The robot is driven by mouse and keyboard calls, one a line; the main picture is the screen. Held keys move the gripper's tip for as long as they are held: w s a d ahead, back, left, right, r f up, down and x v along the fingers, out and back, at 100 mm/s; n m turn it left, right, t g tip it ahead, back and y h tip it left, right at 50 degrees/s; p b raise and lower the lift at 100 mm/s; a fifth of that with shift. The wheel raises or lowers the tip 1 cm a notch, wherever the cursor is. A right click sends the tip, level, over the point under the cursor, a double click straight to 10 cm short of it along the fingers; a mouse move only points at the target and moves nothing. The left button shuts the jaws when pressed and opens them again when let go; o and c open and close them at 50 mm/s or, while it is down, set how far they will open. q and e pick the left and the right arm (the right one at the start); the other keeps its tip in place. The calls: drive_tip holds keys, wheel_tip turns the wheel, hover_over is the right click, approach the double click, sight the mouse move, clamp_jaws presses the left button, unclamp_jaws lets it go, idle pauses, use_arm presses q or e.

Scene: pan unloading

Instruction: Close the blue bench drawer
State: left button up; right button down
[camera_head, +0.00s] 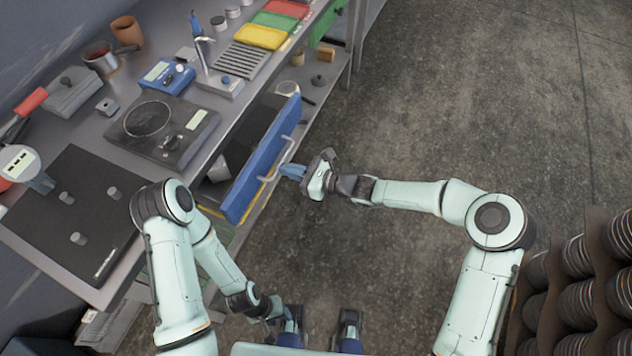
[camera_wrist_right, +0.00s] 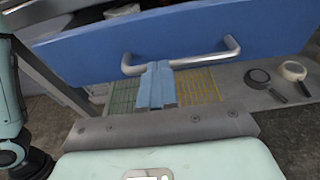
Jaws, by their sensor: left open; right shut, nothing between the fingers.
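The blue bench drawer (camera_head: 262,165) stands pulled out from under the bench, with dark things partly visible inside. Its silver bar handle (camera_head: 284,158) faces my right gripper (camera_head: 291,172). That gripper is shut and empty, its blue fingertips right at the handle. My left gripper (camera_head: 291,322) is open and empty, low near my base, away from the drawer.
A lower shelf (camera_head: 322,82) holds small items. Stacked dark discs (camera_head: 580,295) stand at the right. The floor (camera_head: 450,110) between is clear.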

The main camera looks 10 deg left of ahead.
drive_tip(key=x, duration=0.3)
drive_tip(key=r+b+x, duration=0.1)
drive_tip(key=x, duration=0.2)
drive_tip(key=r+x, duration=0.1)
drive_tip(key=x, duration=0.3)
drive_tip(key=shift+w+a, duration=0.1)
drive_tip(key=shift+a, duration=0.2)
use_arm(q)
drive_tip(key=shift+f, duration=0.7)
use_arm(e)
drive_tip(key=shift+a+r, duration=0.1)
drive_tip(key=shift+r, duration=0.05)
use_arm(q)
drive_tip(key=shift+d, duration=0.1)
use_arm(e)
drive_tip(key=shift+r, duration=0.1)
drive_tip(key=shift+d, duration=0.2)
drive_tip(key=p+v, duration=0.1)
drive_tip(key=v, duration=0.4)
use_arm(q)
drive_tip(key=shift+s+d+r+b, duration=0.25)
drive_tip(key=shift+s+d+b, duration=0.05)
drive_tip(key=shift+s+d, duration=0.55)
use_arm(e)
approach(266, 158)
drive_tip(key=shift+s+d, duration=0.3)
drive_tip(key=shift+s, duration=0.05)
